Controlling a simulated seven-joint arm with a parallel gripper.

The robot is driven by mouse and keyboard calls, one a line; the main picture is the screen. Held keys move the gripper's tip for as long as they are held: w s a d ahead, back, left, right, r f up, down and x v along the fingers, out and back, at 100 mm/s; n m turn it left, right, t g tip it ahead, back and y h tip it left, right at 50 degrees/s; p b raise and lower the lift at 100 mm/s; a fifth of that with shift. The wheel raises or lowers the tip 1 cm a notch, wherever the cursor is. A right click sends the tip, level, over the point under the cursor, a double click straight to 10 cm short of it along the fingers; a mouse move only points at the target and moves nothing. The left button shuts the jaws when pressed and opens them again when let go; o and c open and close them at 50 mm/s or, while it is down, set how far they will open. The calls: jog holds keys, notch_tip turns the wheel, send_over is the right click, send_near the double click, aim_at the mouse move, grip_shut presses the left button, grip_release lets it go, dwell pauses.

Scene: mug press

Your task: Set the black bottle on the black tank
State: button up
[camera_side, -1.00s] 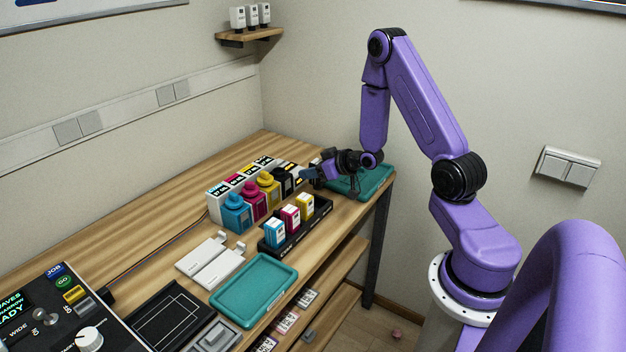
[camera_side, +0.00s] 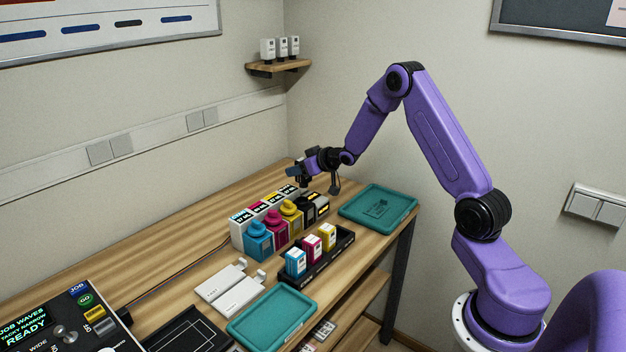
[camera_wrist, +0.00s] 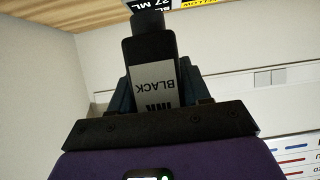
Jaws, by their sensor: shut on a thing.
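My gripper (camera_wrist: 157,92) is shut on the black bottle (camera_wrist: 152,60), a dark body with a grey label reading "BLACK INK". In the wrist view the label text is upside down and the dark cap points to the top edge. In the side view my gripper (camera_side: 303,174) is raised above the far end of the tank row, and the bottle is too dark to separate from the fingers. The black tank (camera_side: 318,207) stands at that far end, below my gripper and apart from it. A yellow tank label (camera_wrist: 198,5) shows at the wrist view's top edge.
Beside the black tank stand yellow (camera_side: 291,218), magenta (camera_side: 276,228) and cyan (camera_side: 258,243) tanks with coloured tops. A black rack (camera_side: 335,252) holds three small cartridges in front. Teal trays lie at the far right (camera_side: 413,213) and front (camera_side: 235,335).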

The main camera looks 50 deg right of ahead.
jog(key=shift+w+f, duration=0.2)
jog(key=shift+f, duration=1.15)
jog(key=shift+w+f, duration=0.2)
jog(key=shift+f, duration=1.15)
jog(key=shift+f, duration=0.65)
jog(key=o, duration=0.9)
jog(key=shift+v, duration=5.55)
